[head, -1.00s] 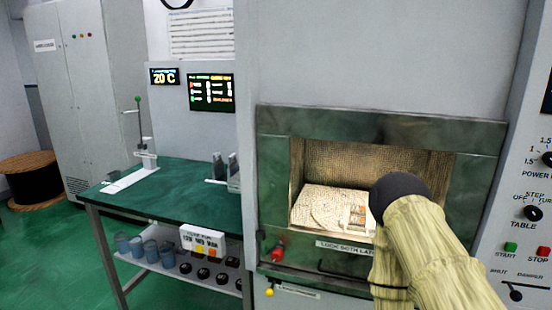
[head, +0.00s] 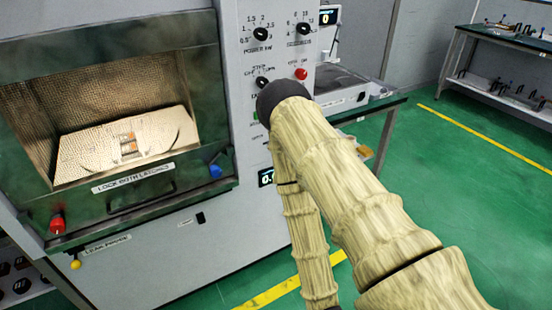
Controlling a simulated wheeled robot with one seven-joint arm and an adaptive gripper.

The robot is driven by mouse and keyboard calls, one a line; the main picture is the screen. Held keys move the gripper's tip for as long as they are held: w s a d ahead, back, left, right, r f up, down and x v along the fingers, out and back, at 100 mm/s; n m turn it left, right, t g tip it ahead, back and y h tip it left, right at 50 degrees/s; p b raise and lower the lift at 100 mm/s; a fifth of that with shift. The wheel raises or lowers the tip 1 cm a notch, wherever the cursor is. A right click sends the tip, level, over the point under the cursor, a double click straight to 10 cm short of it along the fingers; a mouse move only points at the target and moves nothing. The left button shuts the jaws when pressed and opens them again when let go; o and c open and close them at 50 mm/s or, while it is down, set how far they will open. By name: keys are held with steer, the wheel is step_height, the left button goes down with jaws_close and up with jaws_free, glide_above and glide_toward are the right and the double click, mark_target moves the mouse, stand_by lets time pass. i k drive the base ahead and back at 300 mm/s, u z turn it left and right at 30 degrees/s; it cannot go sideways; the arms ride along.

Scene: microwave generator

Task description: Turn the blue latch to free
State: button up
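The blue latch (head: 215,171) is a small blue knob at the lower right corner of the microwave door frame in the head view. The red latch (head: 57,224) is at the lower left corner of the same frame. The label between them reads "LOCK BOTH LATCHES" (head: 133,178). My arm, in a tan ribbed cover, reaches up from the lower right, to the right of the blue latch. My gripper cannot be made out; the arm's own links hide that area.
The control panel (head: 283,45) with knobs and a red button (head: 302,73) is right of the chamber. A yellow knob (head: 75,264) hangs below the red latch. A side table (head: 372,105) stands behind my arm. Green floor (head: 450,190) is open at the right.

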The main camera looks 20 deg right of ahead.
mark_target(221, 160)
steer(key=z, duration=2.1)
steer(key=k, duration=1.45)
steer(key=u, duration=1.7)
steer(key=i, duration=0.5)
